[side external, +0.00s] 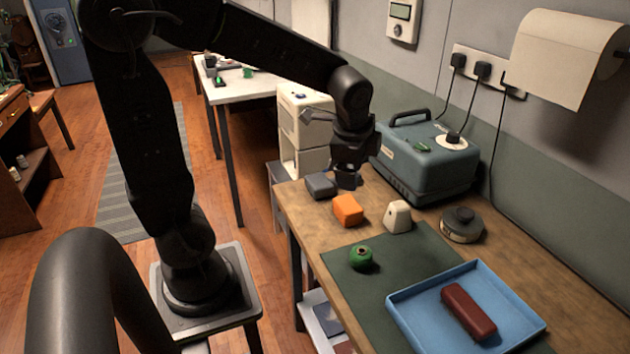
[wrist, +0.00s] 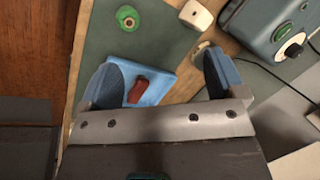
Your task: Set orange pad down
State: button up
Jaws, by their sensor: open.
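The orange pad (side external: 348,210), a small block, sits on the bare wooden table top near its left edge in the side external view. It does not show in the wrist view. My gripper (side external: 347,183) is just above and behind the pad in the side picture, apart from it. In the wrist view my gripper (wrist: 161,62) has its two blue fingers spread wide, with nothing held between them.
A dark grey block (side external: 320,186) lies beside my gripper. A white block (side external: 397,217), a green round object (side external: 362,258) and a round tin (side external: 461,225) stand nearby. A blue tray (side external: 402,302) holds a red block (side external: 468,312). A teal case (side external: 425,165) stands behind.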

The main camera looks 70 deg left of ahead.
jog(key=s+d+r+n+t+h, duration=0.1)
jog(key=s+d+r+n, duration=0.1)
jog(key=s+d+n, duration=0.2)
jog(key=s+d+r+n+t+h, duration=0.1)
jog(key=s+d+r+n+t, duration=0.1)
jog(key=s+d+n, duration=0.3)
jog(key=s, duration=0.3)
jog(key=shift+s+r, duration=0.4)
